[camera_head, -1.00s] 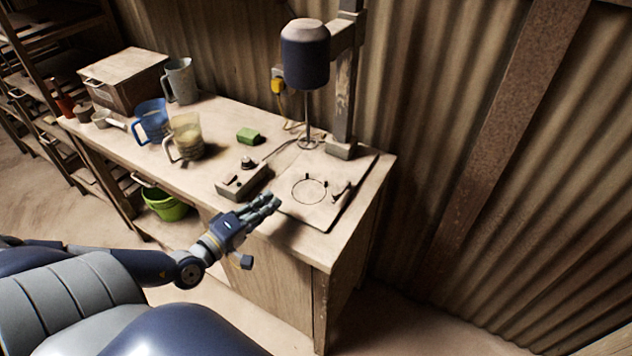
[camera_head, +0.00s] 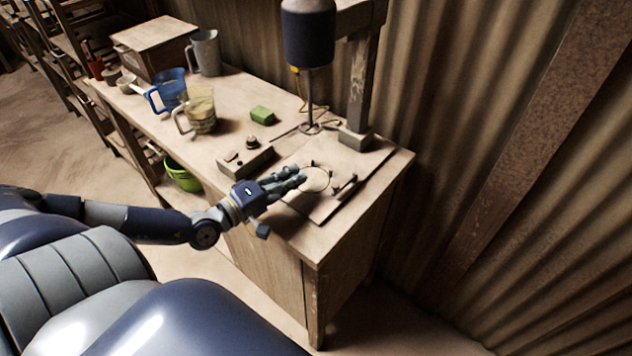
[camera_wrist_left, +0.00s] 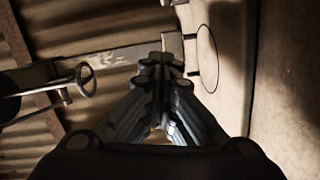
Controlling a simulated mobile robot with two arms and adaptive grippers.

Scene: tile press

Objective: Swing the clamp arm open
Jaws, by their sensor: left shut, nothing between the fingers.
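The small dark clamp arm (camera_head: 344,185) lies on the right side of the flat base plate (camera_head: 322,212), beside a thin marked circle (camera_head: 327,172). My left gripper (camera_head: 303,178) points right, with its fingertips over the left part of the plate near the circle. It is shut and empty, and appears apart from the clamp arm. In the left wrist view the shut fingers (camera_wrist_left: 160,72) fill the middle, with the circle (camera_wrist_left: 209,60) and two small dark pegs to their right. I cannot make out the clamp arm there. My right gripper is not in view.
A mixer (camera_head: 308,38) on a post (camera_head: 361,95) hangs behind the plate. A control box (camera_head: 247,160) stands left of it. The corrugated wall (camera_head: 470,130) is close behind.

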